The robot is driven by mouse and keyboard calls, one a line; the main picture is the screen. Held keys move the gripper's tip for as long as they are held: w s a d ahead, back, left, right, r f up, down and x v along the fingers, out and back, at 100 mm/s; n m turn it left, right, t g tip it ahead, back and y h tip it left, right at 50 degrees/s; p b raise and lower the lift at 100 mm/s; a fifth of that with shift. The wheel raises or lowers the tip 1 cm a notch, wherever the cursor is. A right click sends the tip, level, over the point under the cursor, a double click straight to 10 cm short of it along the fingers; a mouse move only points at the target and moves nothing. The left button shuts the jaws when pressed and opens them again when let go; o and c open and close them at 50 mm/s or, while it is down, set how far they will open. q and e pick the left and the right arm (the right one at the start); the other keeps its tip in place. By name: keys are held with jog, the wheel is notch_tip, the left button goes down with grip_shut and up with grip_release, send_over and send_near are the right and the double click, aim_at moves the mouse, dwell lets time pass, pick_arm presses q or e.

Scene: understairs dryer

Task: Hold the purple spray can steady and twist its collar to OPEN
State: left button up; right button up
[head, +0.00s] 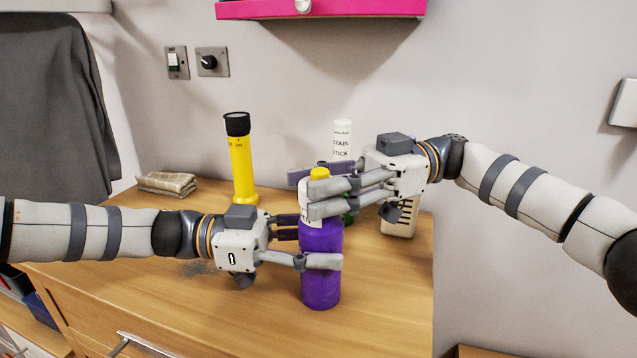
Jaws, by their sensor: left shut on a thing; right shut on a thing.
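The purple spray can (322,290) stands upright on the wooden top. It has a purple body, a white upper part and a yellow tip (320,173). My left gripper (322,259) is shut around the purple body from the left. My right gripper (328,199) is shut around the white upper part, just below the yellow tip, from the right. The fingers hide most of the white collar, and no OPEN mark is readable.
A yellow torch (243,165) stands behind my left gripper. A white stain stick (342,138) and a cream container (398,222) stand behind my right gripper. A folded cloth (167,184) lies at the back left. The wooden top (390,300) is clear at the front right.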

jog(key=o, duration=1)
jog(key=shift+w+f, duration=0.1)
jog(key=shift+f, duration=0.1)
jog(key=shift+o, duration=1)
jog(key=shift+r, duration=0.1)
jog(key=v, duration=0.7)
jog(key=shift+d, duration=0.25)
